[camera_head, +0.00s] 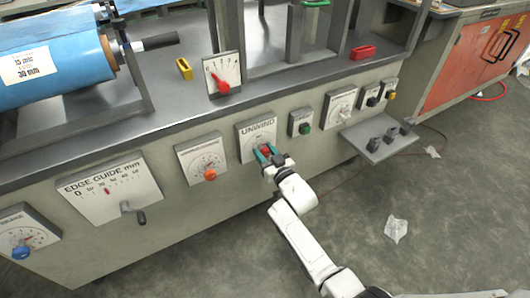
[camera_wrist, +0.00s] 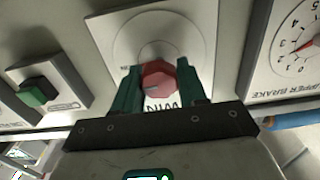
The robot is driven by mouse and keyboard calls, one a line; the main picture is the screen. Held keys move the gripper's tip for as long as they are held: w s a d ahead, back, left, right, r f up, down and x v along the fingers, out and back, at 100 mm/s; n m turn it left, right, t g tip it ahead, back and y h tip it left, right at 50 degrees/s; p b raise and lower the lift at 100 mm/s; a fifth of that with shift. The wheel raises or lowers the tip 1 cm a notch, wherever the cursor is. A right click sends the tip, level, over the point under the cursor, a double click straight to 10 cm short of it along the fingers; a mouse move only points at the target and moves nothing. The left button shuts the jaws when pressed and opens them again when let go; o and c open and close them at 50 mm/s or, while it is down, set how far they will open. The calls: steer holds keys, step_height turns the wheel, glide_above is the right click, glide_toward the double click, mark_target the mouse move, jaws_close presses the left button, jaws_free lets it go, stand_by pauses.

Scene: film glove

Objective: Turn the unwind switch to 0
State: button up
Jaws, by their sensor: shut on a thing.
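The unwind switch is a red knob (camera_wrist: 157,80) on a pale panel labelled UNWIND (camera_head: 258,131) on the machine's front. My gripper (camera_head: 268,153) is at this knob, with its two green fingers on either side of it. In the wrist view my gripper (camera_wrist: 160,88) is shut on the knob, and the panel (camera_wrist: 130,30) appears upside down behind it. The fingers cover part of the dial, so I cannot read the knob's setting.
Left of the panel is a dial with an orange knob (camera_head: 210,174). Right of it are a green button (camera_head: 304,128) and another dial (camera_head: 340,104). A small shelf (camera_head: 376,140) juts out at right. Crumpled plastic (camera_head: 396,229) lies on the open floor.

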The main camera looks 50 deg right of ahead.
steer(key=shift+c, duration=1.4)
steer(key=shift+n, duration=0.3)
steer(key=n+b, duration=0.1)
steer(key=n, duration=0.2)
steer(key=shift+a+f+n+b, duration=0.1)
steer(key=shift+n+b, duration=0.2)
steer(key=shift+b, duration=0.1)
steer(key=n+b, duration=0.1)
steer(key=n, duration=0.3)
steer(key=shift+n+b, duration=0.3)
steer(key=shift+b, duration=0.05)
steer(key=n+b, duration=0.1)
steer(key=n, duration=0.3)
steer(key=shift+a+f+n+b, duration=0.1)
steer(key=shift+n+b, duration=0.85)
steer(key=shift+n, duration=1.55)
steer(key=shift+a, duration=0.1)
